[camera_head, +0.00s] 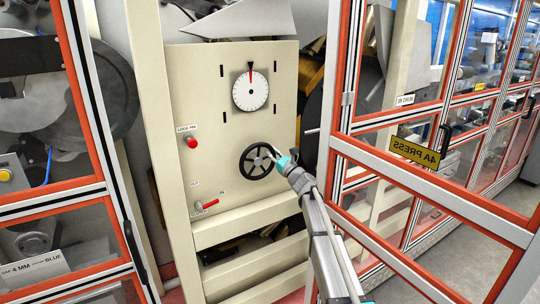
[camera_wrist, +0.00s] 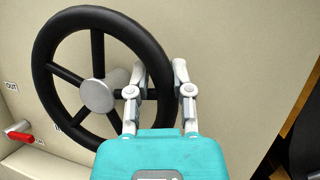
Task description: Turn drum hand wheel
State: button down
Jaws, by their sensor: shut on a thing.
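The black drum hand wheel (camera_head: 258,161) is mounted on the cream panel, below the white dial (camera_head: 250,91). It has several spokes and a grey hub, seen large in the wrist view (camera_wrist: 72,29). My gripper (camera_head: 276,157) reaches the wheel's right side. In the wrist view, its two grey fingers (camera_wrist: 158,78) straddle the right part of the black rim, one inside and one outside, shut on it. The fingers hide a small part of the rim. The dial's red mark is at the top, under a black pointer.
A red lock pin knob (camera_head: 191,142) is at the panel's upper left. A red lever (camera_head: 206,205) is at its lower left and also shows in the wrist view (camera_wrist: 20,136). An orange-framed glass door (camera_head: 435,205) stands close to my arm on the right.

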jog(key=shift+s, duration=0.1)
jog(key=c, duration=0.5)
grip_release()
jog(key=shift+s+r, duration=0.1)
jog(key=shift+r, duration=0.05)
